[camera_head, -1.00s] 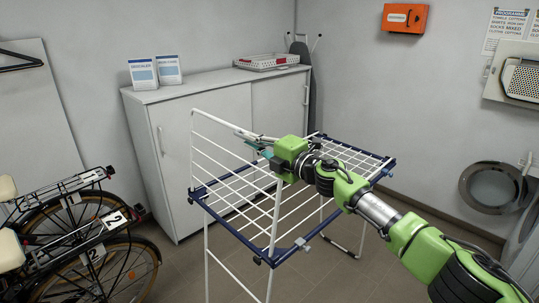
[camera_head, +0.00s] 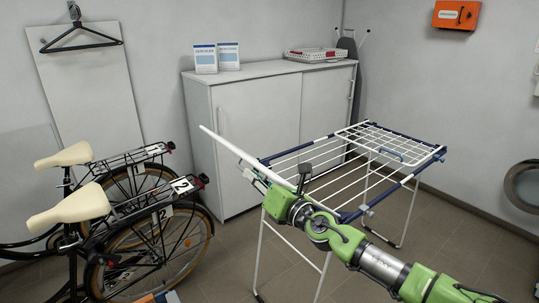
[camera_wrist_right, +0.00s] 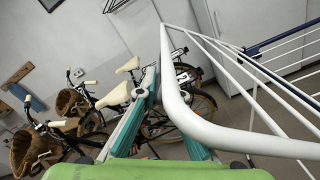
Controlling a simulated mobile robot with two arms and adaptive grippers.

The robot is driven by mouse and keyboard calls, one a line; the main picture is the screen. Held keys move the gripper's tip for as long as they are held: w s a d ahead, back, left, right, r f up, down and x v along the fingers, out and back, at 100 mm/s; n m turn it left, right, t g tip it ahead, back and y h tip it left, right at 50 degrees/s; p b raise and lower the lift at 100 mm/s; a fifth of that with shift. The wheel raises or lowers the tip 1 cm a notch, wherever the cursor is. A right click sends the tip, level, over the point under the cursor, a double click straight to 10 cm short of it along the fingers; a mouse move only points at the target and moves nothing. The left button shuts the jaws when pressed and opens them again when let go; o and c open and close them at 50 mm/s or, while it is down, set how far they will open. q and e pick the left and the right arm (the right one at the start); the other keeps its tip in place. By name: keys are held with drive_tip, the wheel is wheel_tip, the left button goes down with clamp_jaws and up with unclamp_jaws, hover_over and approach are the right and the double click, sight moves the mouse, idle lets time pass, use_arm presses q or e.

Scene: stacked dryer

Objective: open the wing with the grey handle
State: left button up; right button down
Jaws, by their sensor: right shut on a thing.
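The white drying rack (camera_head: 395,178) stands on the floor. Its left wing (camera_head: 224,140) is tilted outward to the left, its white outer tube sloping up and away from the rack body. A small grey piece (camera_head: 366,209) sits on the rack's near side; I cannot tell whether it is the grey handle. My right gripper (camera_head: 255,180) is shut on the wing's tube. In the right wrist view the white tube (camera_wrist_right: 172,95) bends near a corner and passes between the teal fingers (camera_wrist_right: 165,128). The grip point itself is partly hidden. My left gripper is not in view.
Two bicycles (camera_head: 150,250) stand at the left, near the wing's side. A white cabinet (camera_head: 240,125) with boxes (camera_head: 217,58) and a tray (camera_head: 318,55) on it stands behind the rack. Tiled floor (camera_head: 445,235) is free at the right.

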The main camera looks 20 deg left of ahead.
drive_tip(key=s+a+f+n+b, duration=0.2)
drive_tip(key=s+f+n+b, duration=0.1)
drive_tip(key=f, duration=0.6)
drive_tip(key=s+a+f+n+b, duration=0.2)
drive_tip(key=f+b, duration=0.4)
drive_tip(key=f, duration=0.3)
drive_tip(key=shift+s+a+n, duration=0.15)
drive_tip(key=shift+s+n, duration=0.55)
drive_tip(key=c, duration=2.2)
unclamp_jaws()
drive_tip(key=shift+o, duration=0.2)
drive_tip(key=v, duration=1.2)
